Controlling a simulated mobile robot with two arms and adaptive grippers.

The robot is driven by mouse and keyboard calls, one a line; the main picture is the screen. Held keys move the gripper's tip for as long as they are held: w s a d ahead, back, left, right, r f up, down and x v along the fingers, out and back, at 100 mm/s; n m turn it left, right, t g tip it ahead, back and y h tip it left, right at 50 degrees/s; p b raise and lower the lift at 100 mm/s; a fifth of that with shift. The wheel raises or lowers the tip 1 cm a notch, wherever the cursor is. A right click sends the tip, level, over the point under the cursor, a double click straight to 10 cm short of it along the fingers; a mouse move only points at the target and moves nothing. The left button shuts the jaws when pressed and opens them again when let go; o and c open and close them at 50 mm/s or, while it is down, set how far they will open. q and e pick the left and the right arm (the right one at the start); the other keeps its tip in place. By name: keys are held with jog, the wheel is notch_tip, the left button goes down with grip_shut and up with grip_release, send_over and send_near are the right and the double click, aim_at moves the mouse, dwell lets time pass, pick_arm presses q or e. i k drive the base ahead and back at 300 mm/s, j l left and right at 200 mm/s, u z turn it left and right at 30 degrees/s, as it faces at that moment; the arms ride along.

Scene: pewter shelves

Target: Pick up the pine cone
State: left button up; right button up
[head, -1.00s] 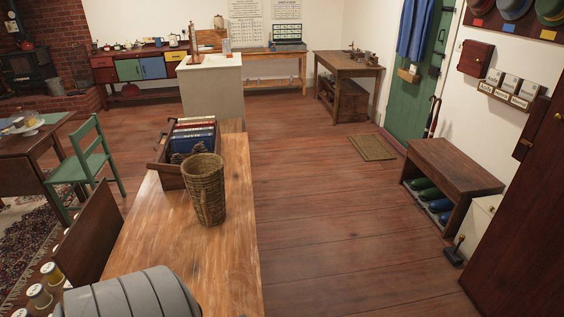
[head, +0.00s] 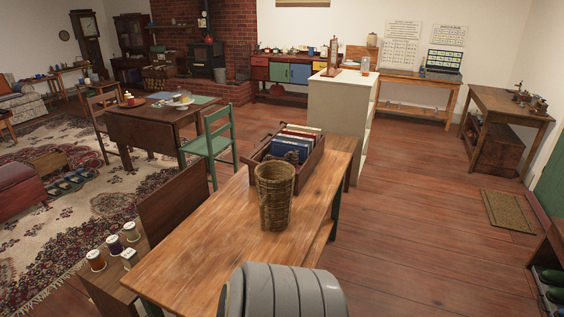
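I cannot make out a pine cone in the head view. A woven basket (head: 275,196) stands upright on the near wooden table (head: 215,262), and its inside is mostly hidden. Just behind it a wooden crate (head: 259,160) holds upright books or folders (head: 296,143); part of its inside is hidden by the basket. Neither of my grippers is in view.
A grey ribbed, rounded object (head: 285,292) is at the table's near end. Thread spools (head: 114,245) stand on a low shelf to the left. A green chair (head: 212,146) and dark table (head: 150,128) are beyond.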

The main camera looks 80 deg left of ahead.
aim_at(290, 157)
jog(key=i+j+u, duration=0.1)
jog(key=i+u, duration=0.6)
jog(key=u, duration=0.2)
jog(key=i+l+u, duration=0.1)
jog(key=i+u, duration=0.2)
jog(key=u, duration=0.15)
